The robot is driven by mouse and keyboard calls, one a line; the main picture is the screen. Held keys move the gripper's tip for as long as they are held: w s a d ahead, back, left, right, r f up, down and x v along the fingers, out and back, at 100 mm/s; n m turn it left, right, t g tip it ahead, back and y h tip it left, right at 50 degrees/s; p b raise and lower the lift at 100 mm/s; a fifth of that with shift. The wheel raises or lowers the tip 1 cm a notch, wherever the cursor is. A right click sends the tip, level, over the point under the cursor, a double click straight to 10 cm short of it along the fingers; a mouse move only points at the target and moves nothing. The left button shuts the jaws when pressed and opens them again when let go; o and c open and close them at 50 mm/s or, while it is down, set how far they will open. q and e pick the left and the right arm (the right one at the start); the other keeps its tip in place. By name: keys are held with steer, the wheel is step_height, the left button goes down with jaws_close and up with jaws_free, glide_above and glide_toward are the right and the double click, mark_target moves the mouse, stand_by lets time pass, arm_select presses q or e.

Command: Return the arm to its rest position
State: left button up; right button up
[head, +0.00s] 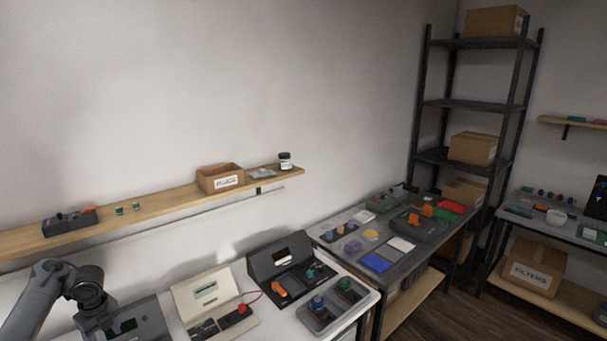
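A grey robot arm of mine (70,290) comes in from the lower left, over the left end of the white bench. Its gripper is not clearly visible; the arm bends down toward a dark grey device with a small green board (122,325) at the bottom edge of the head view. The fingers are hidden or out of frame. My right arm and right gripper are not in view.
An open cream case (208,292), a black case (284,262) and a grey tray (352,312) with round parts stand on the white bench. A wooden wall shelf (150,207) runs above. A grey table (340,259) and a black rack (420,110) stand right.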

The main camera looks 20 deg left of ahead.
arm_select(q)
steer(key=w+d+f+n+t+y, duration=0.25)
steer(key=d+f+n+y, duration=0.2)
steer(key=y, duration=0.35)
steer(key=s+d+f+n+t, duration=0.15)
steer(key=s+d, duration=0.25)
steer(key=d, duration=0.9)
steer(key=s+d+r+n+t+h, duration=0.1)
steer(key=s+d+n+h, duration=0.1)
steer(key=s+d, duration=0.6)
steer(key=s+d+r+n+h, duration=0.15)
steer(key=s+d, duration=0.35)
steer(key=d, duration=0.5)
steer(key=s+d+f+n+g+h, duration=0.1)
steer(key=d+f+n+h, duration=0.15)
steer(key=d, duration=0.55)
steer(key=s+d+f+n+h, duration=0.2)
steer(key=d+n+h, duration=0.2)
steer(key=d, duration=0.4)
step_height(320, 180, up, 25)
steer(key=p, duration=2.4)
steer(key=shift+w+a+p, duration=0.2)
steer(key=shift+p, duration=0.1)
